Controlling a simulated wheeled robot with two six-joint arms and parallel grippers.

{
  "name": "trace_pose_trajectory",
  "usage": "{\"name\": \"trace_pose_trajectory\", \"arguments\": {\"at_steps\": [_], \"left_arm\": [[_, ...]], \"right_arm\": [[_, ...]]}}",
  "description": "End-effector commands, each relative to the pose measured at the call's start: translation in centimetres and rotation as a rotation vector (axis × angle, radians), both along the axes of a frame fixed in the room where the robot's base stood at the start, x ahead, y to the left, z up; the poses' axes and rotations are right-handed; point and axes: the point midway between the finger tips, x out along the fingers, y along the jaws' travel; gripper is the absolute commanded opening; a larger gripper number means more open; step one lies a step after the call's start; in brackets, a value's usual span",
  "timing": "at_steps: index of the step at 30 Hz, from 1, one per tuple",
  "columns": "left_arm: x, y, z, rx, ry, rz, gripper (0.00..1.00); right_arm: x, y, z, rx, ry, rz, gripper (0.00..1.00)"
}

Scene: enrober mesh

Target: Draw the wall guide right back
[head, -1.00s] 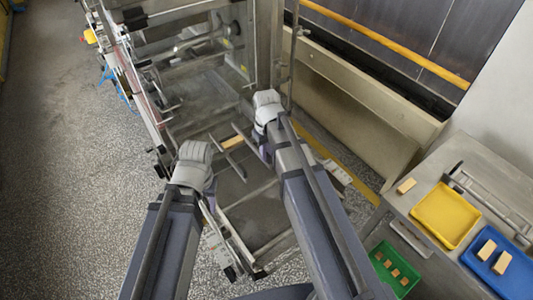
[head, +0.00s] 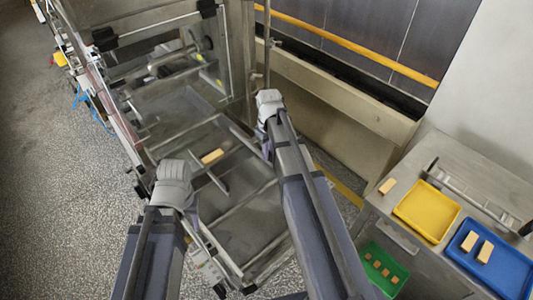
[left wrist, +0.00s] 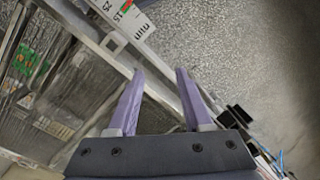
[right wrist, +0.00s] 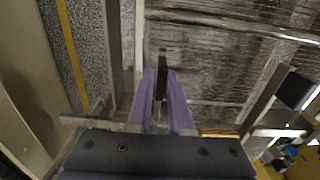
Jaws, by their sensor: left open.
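The wall guide (head: 243,137) is a thin dark bar along the wall side of the mesh bed (head: 245,205). My right gripper (head: 266,150) is at this guide. In the right wrist view its fingers (right wrist: 161,82) are close together on either side of a dark upright piece (right wrist: 162,58) and appear shut on it. My left gripper (head: 180,205) is beside the bed's near edge. Its fingers (left wrist: 158,78) are apart and empty.
A white scale plate (left wrist: 125,18) with numbers is on the frame near my left gripper. The grey table at right holds a yellow tray (head: 427,232) and a blue tray (head: 505,272). A green tray (head: 365,262) is lower. The floor at left is clear.

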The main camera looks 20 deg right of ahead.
Motion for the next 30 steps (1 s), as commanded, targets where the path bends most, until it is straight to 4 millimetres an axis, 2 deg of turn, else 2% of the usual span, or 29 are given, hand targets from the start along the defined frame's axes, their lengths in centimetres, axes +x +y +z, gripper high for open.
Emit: {"name": "trace_pose_trajectory", "arguments": {"at_steps": [1, 7, 8, 20, 30], "left_arm": [[0.0, 0.0, 0.1, 0.0, 0.0, 0.0, 0.5], [0.0, 0.0, 0.0, 0.0, 0.0, 0.0, 0.5], [0.0, 0.0, 0.0, 0.0, 0.0, 0.0, 0.5], [0.0, 0.0, 0.6, 0.0, 0.0, 0.0, 0.5], [0.0, 0.0, 4.3, 0.0, 0.0, 0.002, 0.5]], "right_arm": [[0.2, -0.3, 0.1, -0.006, -0.004, -0.003, 0.21], [0.2, -0.2, 0.0, -0.003, -0.002, -0.003, 0.44], [0.2, -0.2, 0.0, -0.003, -0.002, -0.003, 0.45], [0.1, -0.1, 0.6, -0.002, -0.002, -0.002, 0.45], [0.1, -0.1, 4.3, -0.002, -0.002, -0.002, 0.45]]}}
